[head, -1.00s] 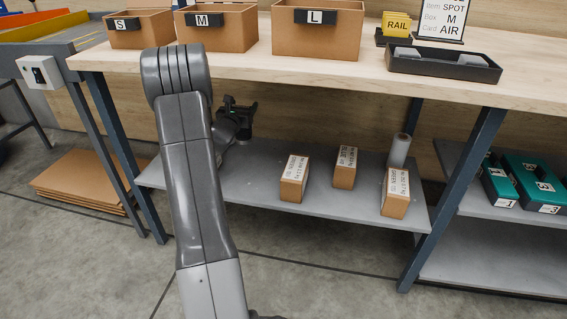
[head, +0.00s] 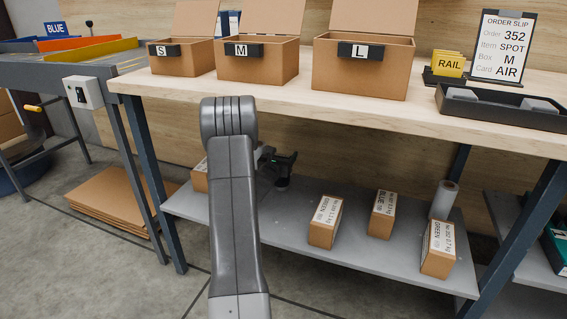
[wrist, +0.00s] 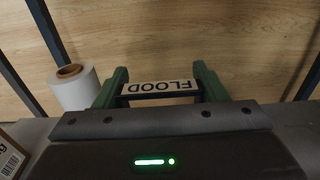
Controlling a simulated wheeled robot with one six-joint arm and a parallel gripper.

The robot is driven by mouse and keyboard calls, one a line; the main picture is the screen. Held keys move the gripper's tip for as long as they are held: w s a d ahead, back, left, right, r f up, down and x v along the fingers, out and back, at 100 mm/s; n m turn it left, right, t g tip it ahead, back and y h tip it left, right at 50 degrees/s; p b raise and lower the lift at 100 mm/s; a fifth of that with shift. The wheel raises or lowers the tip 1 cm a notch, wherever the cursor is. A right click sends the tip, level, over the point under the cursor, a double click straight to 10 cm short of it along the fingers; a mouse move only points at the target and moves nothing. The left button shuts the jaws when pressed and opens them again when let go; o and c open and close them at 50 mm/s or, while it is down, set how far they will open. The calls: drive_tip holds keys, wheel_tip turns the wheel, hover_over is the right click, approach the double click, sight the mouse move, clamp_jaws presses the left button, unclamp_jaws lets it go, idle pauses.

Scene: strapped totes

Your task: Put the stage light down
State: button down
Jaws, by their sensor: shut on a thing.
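My gripper (wrist: 160,90) is shut on a dark thing with a white label reading FLOOD, which I take as the stage light (wrist: 157,88). The label is upside down in the wrist view, between two green uprights. In the head view my gripper (head: 284,160) is below the workbench top, over the left part of the grey lower shelf (head: 345,250). The held thing is small and dark there, and my arm hides part of that area. I cannot tell whether it touches the shelf.
Several labelled cartons (head: 325,222) stand on the lower shelf, with a white roll (head: 444,200) at its right; the roll also shows in the wrist view (wrist: 75,90). The workbench top (head: 300,100) holds open boxes S, M and L, and an order slip (head: 502,48) reading SPOT.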

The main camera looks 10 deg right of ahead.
drive_tip(key=shift+f, duration=0.75)
drive_tip(key=shift+c, duration=1.4)
unclamp_jaws()
drive_tip(key=shift+f, duration=0.1)
drive_tip(key=p+v, duration=0.2)
drive_tip(key=v, duration=1)
